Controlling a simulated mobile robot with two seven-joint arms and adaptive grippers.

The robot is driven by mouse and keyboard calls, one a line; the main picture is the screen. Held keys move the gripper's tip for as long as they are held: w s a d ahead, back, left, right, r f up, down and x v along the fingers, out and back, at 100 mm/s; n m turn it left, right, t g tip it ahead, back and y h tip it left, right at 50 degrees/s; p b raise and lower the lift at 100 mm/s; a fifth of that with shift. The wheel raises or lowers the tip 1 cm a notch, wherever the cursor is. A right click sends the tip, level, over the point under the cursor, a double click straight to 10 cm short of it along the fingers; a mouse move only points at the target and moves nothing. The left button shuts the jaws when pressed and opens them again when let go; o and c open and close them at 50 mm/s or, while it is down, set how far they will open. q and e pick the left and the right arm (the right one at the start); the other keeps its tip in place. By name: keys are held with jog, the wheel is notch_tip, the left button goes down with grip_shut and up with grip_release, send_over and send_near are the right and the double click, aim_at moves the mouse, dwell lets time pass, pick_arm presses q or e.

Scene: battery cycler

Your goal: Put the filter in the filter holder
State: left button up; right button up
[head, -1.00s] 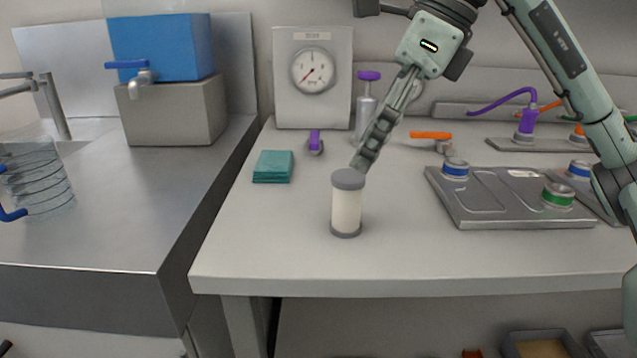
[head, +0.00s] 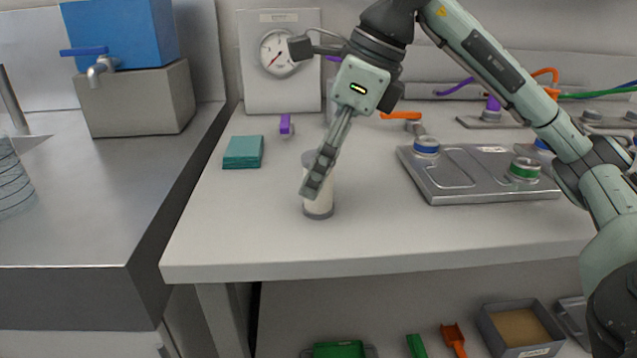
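The filter appears to be the white cylinder with grey end caps (head: 318,209), upright on the light bench. My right gripper (head: 312,188) points down over it, and its fingers cover part of the cylinder's upper half and top cap. The fingers are seen edge-on and overlap, so I cannot tell their gap or whether they touch the cylinder. I cannot tell for sure which thing is the filter holder. A metal plate with round blue- and green-ringed ports (head: 470,178) lies to the right. My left gripper is not in view.
A gauge panel (head: 258,88) stands at the back, with a small purple-handled valve (head: 286,126) before it. A teal stack (head: 243,152) lies left of the cylinder. The bench front (head: 400,235) is clear.

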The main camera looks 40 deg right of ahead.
jog(key=c, duration=1.1)
jog(key=shift+r, duration=0.15)
